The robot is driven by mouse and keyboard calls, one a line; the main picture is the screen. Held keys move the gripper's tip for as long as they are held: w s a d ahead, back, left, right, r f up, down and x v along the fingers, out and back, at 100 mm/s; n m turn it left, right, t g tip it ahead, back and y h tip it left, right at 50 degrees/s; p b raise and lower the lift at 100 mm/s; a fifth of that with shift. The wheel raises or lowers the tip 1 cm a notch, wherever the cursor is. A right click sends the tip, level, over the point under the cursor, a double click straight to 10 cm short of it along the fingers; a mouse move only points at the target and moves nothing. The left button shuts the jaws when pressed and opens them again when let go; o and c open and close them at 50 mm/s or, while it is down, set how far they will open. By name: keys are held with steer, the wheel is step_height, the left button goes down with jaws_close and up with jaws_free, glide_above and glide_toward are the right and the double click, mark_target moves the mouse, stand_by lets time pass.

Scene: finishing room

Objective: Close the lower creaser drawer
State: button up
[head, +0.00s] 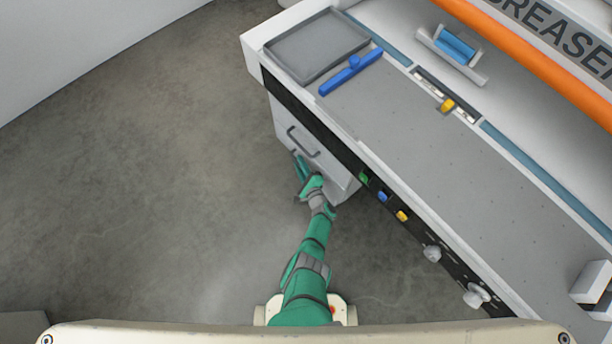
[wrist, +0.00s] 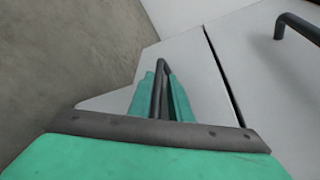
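My gripper (head: 301,166) is at the front of the white drawer unit under the creaser (head: 400,130). In the wrist view, my two teal fingers (wrist: 161,95) stand on either side of a dark bar handle (wrist: 162,66), close against it; they look shut on it. This handle is on the lower drawer front (wrist: 190,65). A dark seam parts that front from the upper drawer front (wrist: 255,60), which has its own handle (wrist: 298,27), also seen in the head view (head: 303,142). The two fronts look nearly level; any small opening cannot be told. My arm hides part of the unit.
The creaser's control strip has green, blue and yellow buttons (head: 383,196) and knobs (head: 432,253) along its front edge. A grey tray (head: 318,45) and a blue tool (head: 350,72) lie on top. Bare floor (head: 150,190) is free to the left.

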steer(key=v, duration=1)
steer(key=shift+f, duration=0.1)
stand_by(0.5)
steer(key=s+d+r+n+g+h, duration=0.1)
steer(key=s+d+n, duration=0.15)
steer(key=s, duration=0.55)
steer(key=s+d+n+g+h, duration=0.2)
steer(key=s+n, duration=0.2)
steer(key=s, duration=0.3)
steer(key=s+d+r+n+g+h, duration=0.1)
steer(key=s+d+n, duration=0.25)
steer(key=s, duration=0.45)
steer(key=s+a+r+n+t, duration=0.1)
steer(key=s+a+r+n, duration=0.2)
steer(key=r, duration=0.9)
steer(key=s+a+r+n+t+h, duration=0.1)
steer(key=s+a+r+n+t, duration=0.1)
steer(key=r, duration=1)
steer(key=s+a+r+n+t, duration=0.2)
steer(key=s+a+r+n, duration=0.1)
steer(key=r, duration=0.9)
steer(key=shift+s+a+r+n+h, duration=0.35)
steer(key=shift+a+n, duration=0.25)
steer(key=shift+n, duration=0.4)
